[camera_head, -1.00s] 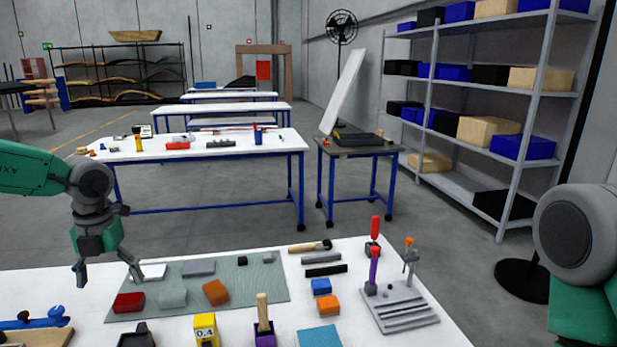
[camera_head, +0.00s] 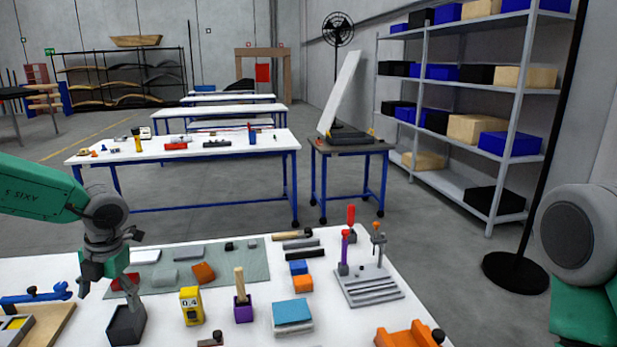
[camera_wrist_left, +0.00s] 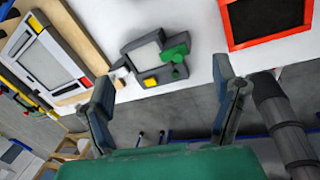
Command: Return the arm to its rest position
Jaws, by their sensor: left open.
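My left gripper (camera_head: 108,287) hangs from the green and grey left arm at the left of the head view. It is open and appears empty, above the left part of the white worktable (camera_head: 237,332), near a dark open box (camera_head: 126,325). In the left wrist view its two fingers (camera_wrist_left: 160,105) are spread apart with nothing between them. My right arm shows only as a grey joint and green link at the right edge of the head view; its gripper is out of view.
A green mat (camera_head: 222,266) holds several blocks. A yellow block (camera_head: 191,306), a purple block with a peg (camera_head: 243,310), a blue-topped block (camera_head: 292,316) and a grey slotted stand (camera_head: 368,287) share the table. The wrist view shows a red-framed tray (camera_wrist_left: 266,22).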

